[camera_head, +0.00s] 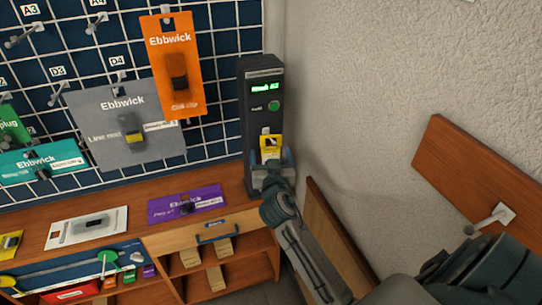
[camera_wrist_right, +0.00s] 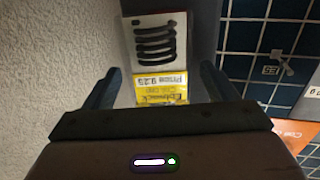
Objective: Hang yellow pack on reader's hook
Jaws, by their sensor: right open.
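The reader (camera_head: 262,112) is a dark upright tower with a lit green display and a green button, at the wall's right end. The yellow pack (camera_head: 270,141) is upright against the reader's lower front, below the button. In the right wrist view its yellow part (camera_wrist_right: 160,86) shows upside-down lettering, with a pale panel bearing a dark coiled shape (camera_wrist_right: 155,42) beyond it. My right gripper (camera_head: 271,163) is open just in front of the pack; its fingers in the wrist view (camera_wrist_right: 157,88) stand apart on either side. The hook itself is hidden. My left gripper is not in view.
A blue grid wall holds an orange pack (camera_head: 177,65), a grey pack (camera_head: 126,122) and a teal pack (camera_head: 40,160). A purple pack (camera_head: 187,203) and a white pack (camera_head: 87,227) lie on the wooden bench. The pale wall is close on the right.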

